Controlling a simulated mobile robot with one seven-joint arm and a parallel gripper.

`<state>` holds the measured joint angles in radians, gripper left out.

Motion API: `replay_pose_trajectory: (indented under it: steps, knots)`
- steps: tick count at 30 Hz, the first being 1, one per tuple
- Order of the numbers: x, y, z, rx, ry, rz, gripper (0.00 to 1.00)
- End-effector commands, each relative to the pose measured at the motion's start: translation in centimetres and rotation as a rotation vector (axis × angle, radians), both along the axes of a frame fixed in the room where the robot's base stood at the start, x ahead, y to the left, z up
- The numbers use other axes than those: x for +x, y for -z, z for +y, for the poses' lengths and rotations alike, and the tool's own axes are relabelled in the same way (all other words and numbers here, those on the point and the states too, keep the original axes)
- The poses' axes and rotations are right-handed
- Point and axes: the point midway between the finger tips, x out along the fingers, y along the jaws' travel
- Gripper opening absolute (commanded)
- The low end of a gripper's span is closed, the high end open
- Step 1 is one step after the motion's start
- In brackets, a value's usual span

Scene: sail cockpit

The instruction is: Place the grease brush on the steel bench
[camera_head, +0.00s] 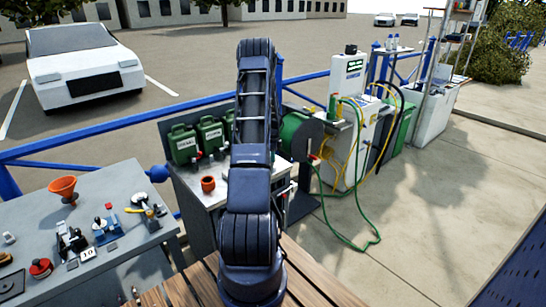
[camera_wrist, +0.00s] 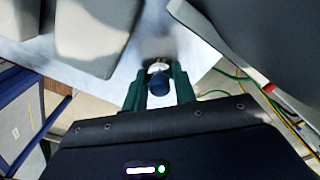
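My gripper (camera_wrist: 159,85) shows in the wrist view with two dark green fingers apart. Between them is a dark blue, rounded thing (camera_wrist: 158,86) with a pale, brassy end; it may be the grease brush, but I cannot tell. I also cannot tell whether the fingers touch it. A pale grey surface lies beyond the fingers. In the head view my arm hides my gripper. A grey metal-looking bench (camera_head: 110,190) stands at the left, and a smaller grey-topped bench (camera_head: 208,204) stands partly behind my arm. Which one is the steel bench is unclear.
The left bench holds an orange funnel (camera_head: 63,189), a red-topped can (camera_head: 41,268) and small tools. Green canisters (camera_head: 183,143) and an orange cup (camera_head: 208,184) stand on the smaller bench. A green hose (camera_head: 345,238) loops over the pavement at right. Blue rails run behind.

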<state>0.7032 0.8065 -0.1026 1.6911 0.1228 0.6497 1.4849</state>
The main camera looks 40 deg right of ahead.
Motion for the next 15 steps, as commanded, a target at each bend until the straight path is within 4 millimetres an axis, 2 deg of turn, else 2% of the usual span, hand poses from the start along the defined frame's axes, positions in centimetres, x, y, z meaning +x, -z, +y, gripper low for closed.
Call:
replay_pose_trajectory:
  steps: [1,3,11,15]
  knots:
    - [-0.01,0.01,-0.01,0.000,0.000,0.000,0.35]
    - [0.00,0.00,0.00,0.000,0.000,0.000,0.49]
    - [0.00,-0.03,0.00,0.000,0.000,0.000,0.49]
    - [0.05,-0.66,-0.01,-0.001,0.000,-0.001,0.49]
